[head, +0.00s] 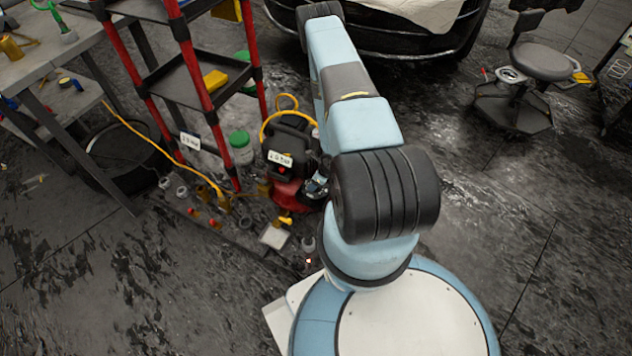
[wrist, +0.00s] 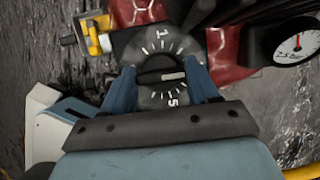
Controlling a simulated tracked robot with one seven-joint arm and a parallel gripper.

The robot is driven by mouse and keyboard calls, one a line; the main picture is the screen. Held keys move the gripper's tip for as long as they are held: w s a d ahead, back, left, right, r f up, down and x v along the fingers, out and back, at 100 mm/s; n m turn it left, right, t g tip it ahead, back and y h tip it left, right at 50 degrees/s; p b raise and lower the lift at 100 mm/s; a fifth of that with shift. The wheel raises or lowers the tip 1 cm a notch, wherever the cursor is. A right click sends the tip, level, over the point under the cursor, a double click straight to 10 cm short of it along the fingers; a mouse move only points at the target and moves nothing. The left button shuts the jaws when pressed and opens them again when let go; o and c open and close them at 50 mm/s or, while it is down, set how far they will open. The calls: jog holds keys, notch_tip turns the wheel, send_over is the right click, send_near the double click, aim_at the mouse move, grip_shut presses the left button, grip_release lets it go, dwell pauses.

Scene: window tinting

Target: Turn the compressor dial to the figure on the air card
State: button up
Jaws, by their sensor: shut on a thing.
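The compressor (head: 287,194) is a red and black unit on the floor, left of my arm. Its dial (wrist: 160,45) shows in the wrist view as a dark face with white ticks, a 1 at the top and a 5 at the bottom. My gripper (wrist: 165,85) is shut on the dark knob (wrist: 160,66), a blue finger on each side. A white bar on the knob lies crosswise. A white card (head: 280,158) on the compressor and another (head: 190,141) on the red shelf carry writing too small to read surely. My arm partly hides the compressor.
A round gauge (wrist: 297,42) sits right of the dial, with a yellow valve (wrist: 98,35) to its left. A red shelf rack (head: 215,118) and green-lidded jar (head: 240,147) stand left of the compressor. A yellow hose (head: 165,150) crosses there.

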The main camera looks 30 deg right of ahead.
jog(key=shift+w+r, duration=0.1)
jog(key=shift+w, duration=0.15)
jog(key=o, duration=1.1)
jog(key=shift+s, duration=0.15)
jog(key=shift+c, duration=0.2)
jog(key=v, duration=1.3)
jog(key=shift+s+d+r, duration=0.15)
jog(key=shift+r, duration=0.05)
jog(key=shift+c, duration=0.2)
